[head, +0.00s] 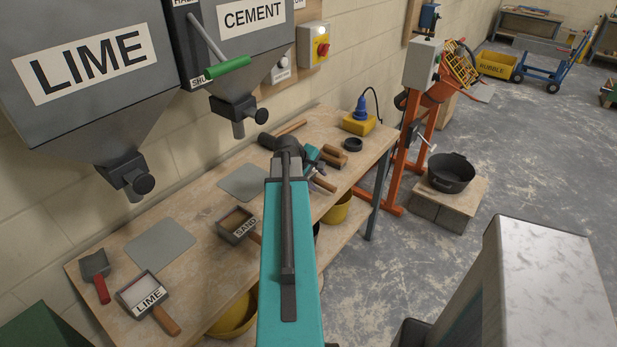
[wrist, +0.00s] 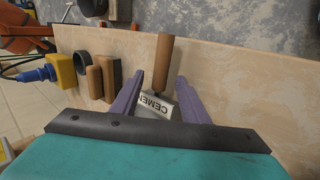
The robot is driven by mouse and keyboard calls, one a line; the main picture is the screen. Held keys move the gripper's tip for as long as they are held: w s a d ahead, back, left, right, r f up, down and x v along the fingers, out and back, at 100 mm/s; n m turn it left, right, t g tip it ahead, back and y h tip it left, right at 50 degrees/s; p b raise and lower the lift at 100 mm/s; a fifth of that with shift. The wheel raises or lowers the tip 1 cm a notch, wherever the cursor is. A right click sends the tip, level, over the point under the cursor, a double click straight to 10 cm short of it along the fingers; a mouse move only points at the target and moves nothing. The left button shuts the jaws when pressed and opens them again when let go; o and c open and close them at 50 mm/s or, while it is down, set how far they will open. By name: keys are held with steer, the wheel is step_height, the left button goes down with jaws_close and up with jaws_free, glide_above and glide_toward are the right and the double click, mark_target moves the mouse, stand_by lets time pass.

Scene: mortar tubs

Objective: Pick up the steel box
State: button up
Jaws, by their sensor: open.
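A small steel box (wrist: 165,107) with a white CEMENT label and a wooden handle (wrist: 164,62) lies on the bench in the wrist view. My gripper (wrist: 160,77) is open, with one purple finger on each side of the box and handle. I cannot tell whether the fingers touch it. In the head view my gripper and arm hide most of this box. Two similar steel boxes with wooden handles lie on the bench, one labelled SAND (head: 236,224) and one labelled LIME (head: 146,291).
The wooden bench (head: 205,200) stands against the block wall below the LIME (head: 83,66) and CEMENT (head: 250,14) hoppers. Wooden floats (wrist: 104,78), a black ring (wrist: 82,65) and a yellow block with a blue plug (wrist: 62,70) lie near the gripper. A red-handled scoop (head: 97,272) is at the left.

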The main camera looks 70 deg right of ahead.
steer(key=shift+s+d+f, duration=0.15)
steer(key=shift+d+f, duration=0.25)
steer(key=shift+f, duration=0.2)
jaws_close()
